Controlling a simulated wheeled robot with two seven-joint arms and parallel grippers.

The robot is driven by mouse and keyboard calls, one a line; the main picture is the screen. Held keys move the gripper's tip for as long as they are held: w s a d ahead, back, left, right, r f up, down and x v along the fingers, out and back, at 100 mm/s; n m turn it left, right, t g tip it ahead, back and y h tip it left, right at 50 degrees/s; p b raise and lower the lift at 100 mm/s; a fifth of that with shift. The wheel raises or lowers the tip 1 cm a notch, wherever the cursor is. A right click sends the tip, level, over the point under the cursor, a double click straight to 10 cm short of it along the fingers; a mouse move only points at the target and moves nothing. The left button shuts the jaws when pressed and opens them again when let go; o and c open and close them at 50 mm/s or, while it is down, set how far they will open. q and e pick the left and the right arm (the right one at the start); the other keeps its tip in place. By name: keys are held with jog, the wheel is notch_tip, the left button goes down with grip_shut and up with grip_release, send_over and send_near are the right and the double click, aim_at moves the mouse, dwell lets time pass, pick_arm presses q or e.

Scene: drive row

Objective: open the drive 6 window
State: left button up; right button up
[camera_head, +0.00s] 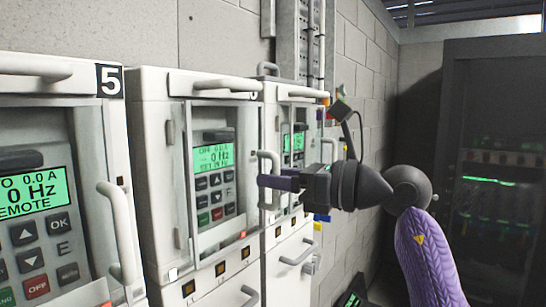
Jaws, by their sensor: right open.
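The left cabinet carries a black "5" label (110,80). The middle drive cabinet (155,150) stands directly to its right; no "6" label shows on it. Its clear window (240,225) looks shut over a lit green display reading 0 Hz and a keypad. A white upright handle (268,160) shows at the right edge of the middle cabinet. My right gripper (265,182) is open, its dark fingers pointing left across this handle; I cannot tell whether they touch it. My left gripper is not in view.
The drive 5 window has a white upright handle (122,235). A third drive cabinet (285,265) with a green display stands farther right, partly behind my right gripper. A block wall (355,90) and a dark cabinet with a glass front (500,110) stand at the right.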

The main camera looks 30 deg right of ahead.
jog(key=shift+w+a, duration=0.2)
jog(key=shift+w, duration=0.05)
jog(key=shift+s, duration=0.1)
jog(key=shift+c, duration=0.3)
grip_shut()
dwell(1.0)
